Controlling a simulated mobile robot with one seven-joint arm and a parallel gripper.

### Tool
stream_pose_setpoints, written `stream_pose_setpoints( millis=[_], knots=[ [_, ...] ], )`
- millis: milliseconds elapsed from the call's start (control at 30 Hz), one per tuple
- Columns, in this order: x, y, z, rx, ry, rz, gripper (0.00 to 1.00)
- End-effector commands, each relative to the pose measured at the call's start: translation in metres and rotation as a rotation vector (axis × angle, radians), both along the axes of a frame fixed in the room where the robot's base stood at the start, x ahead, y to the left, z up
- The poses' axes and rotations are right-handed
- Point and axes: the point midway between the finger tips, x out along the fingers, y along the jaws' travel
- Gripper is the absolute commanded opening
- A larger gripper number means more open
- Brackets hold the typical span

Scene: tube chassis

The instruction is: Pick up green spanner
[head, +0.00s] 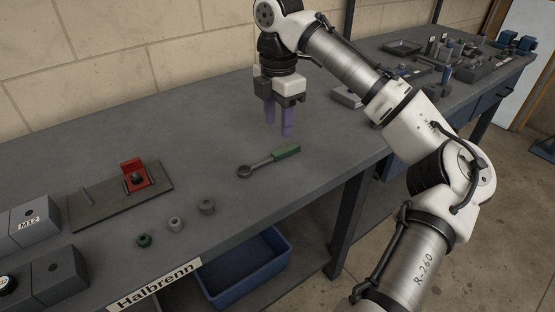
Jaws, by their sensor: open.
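The green spanner (286,152) lies flat on the grey workbench. Its handle is green and points to the right. Its dark metal ring end (245,171) points to the left, toward the bench's front edge. My gripper (278,130) points down with two purple fingers. It is open and empty, and in the picture it sits just above and a little left of the green handle. The fingers appear apart from the spanner, but the height of the gap is hard to tell from this one view.
A plate with a red clamp (134,174) and grey boxes (62,275) are farther left. Tools crowd the bench's right end. A blue bin (238,290) sits below. Bench around the spanner is clear.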

Motion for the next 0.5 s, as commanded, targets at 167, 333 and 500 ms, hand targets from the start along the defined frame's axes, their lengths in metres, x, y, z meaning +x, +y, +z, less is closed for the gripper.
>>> stream_pose_setpoints(
  millis=[167, 333, 500],
  knots=[
    [0.0, -0.001, -0.025, -0.002, 0.0, -0.002, 0.44],
    [0.001, 0.0, -0.036, -0.002, 0.0, -0.001, 0.44],
    [0.007, 0.0, -0.059, -0.004, 0.0, -0.004, 0.44]
  ],
)
